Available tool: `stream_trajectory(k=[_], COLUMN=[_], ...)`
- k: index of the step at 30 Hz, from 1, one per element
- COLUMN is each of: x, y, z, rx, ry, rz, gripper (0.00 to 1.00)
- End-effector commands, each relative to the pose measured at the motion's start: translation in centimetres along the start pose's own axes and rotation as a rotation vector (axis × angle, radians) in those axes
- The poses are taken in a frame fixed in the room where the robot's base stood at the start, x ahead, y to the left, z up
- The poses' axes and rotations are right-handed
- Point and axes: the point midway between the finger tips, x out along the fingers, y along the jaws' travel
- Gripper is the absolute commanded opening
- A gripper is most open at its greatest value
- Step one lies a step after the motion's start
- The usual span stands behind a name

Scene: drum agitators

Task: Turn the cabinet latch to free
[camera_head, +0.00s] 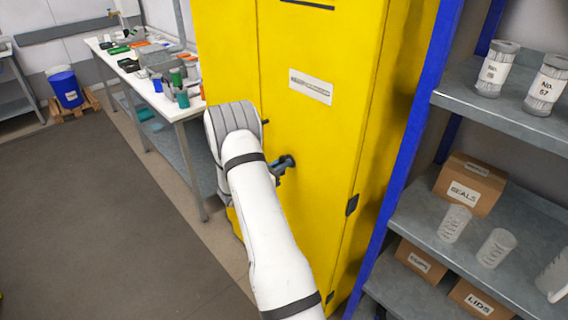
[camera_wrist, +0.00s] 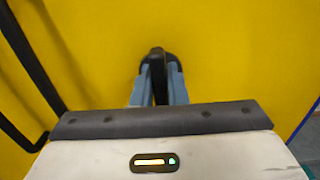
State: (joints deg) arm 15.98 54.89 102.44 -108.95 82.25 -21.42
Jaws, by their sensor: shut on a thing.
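The yellow cabinet (camera_head: 310,130) stands in front of me with its door closed. The latch (camera_wrist: 157,56) is a small dark piece on the yellow door face. In the wrist view it stands upright in the picture between the two blue-grey fingers of my gripper (camera_wrist: 158,82). My gripper is shut on the latch, close to the door. In the head view my gripper (camera_head: 284,166) shows at the door, right of my white wrist, and the latch is mostly hidden there. Its lower part is hidden by my gripper body in the wrist view.
A black bar handle (camera_wrist: 38,70) is on the door at the left. A blue-framed shelf (camera_head: 480,105) with jars and boxes stands close at the right. A white table (camera_head: 185,110) with several small items is at the back left. The floor (camera_head: 90,220) at left is clear.

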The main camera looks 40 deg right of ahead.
Motion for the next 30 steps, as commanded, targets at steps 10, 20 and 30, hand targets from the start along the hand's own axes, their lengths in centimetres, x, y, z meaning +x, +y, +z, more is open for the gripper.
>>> stream_trajectory(k=[10,20,30], x=[0.1,0.0,-0.1], y=[0.1,0.3,0.7], z=[0.0,-0.1,-0.1], rx=[-0.052,-0.287,-0.609], ry=[-0.001,-0.001,-0.002], rz=[-0.001,0.002,0.004], gripper=[0.0,0.0,0.0])
